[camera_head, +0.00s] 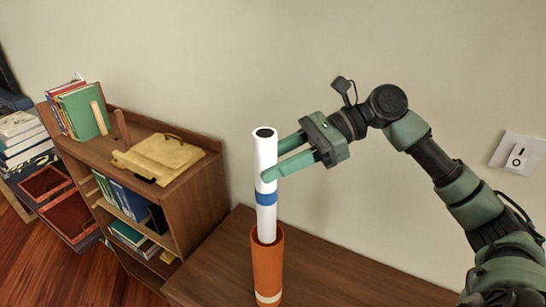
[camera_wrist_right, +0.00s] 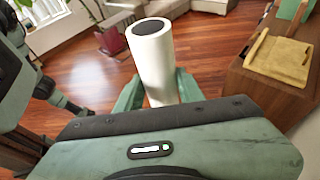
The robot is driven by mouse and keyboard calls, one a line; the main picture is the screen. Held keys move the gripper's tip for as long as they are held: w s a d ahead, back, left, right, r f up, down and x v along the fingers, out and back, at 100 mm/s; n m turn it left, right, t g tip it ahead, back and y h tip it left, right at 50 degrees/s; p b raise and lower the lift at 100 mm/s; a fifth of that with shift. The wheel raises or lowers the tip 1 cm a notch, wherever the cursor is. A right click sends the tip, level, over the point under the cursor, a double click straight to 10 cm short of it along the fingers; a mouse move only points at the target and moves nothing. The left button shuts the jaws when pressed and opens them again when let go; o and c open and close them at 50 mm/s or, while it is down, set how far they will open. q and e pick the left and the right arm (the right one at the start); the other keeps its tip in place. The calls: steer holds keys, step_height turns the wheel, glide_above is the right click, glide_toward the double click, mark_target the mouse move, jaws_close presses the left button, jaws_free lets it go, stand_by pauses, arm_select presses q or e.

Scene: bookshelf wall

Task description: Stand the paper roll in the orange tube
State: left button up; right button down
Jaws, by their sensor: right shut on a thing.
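The paper roll (camera_head: 265,160) is a white cylinder with a blue band and a dark opening at its top. It stands upright, with its lower end inside the mouth of the orange tube (camera_head: 267,270). The tube stands upright on the brown wooden top and has a pale band near its foot. My right gripper (camera_head: 268,163) is shut on the roll at its upper part, coming from the right. In the right wrist view the roll (camera_wrist_right: 153,62) rises between the green fingers. How deep the roll sits in the tube is hidden by the tube's wall. My left gripper is not in view.
A wooden bookcase (camera_head: 205,200) stands at the left, with a yellow bag (camera_head: 158,158) and upright green books (camera_head: 82,113) on top. A light switch (camera_head: 517,155) is on the wall at the right. The wooden top (camera_head: 340,280) right of the tube is clear.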

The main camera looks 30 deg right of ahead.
mark_target(273, 183)
steer(key=shift+f+b, duration=0.7)
steer(key=shift+f, duration=1.65)
steer(key=c, duration=0.8)
jaws_free()
step_height(273, 183, up, 6)
steer(key=p, duration=0.8)
steer(key=shift+p, duration=0.4)
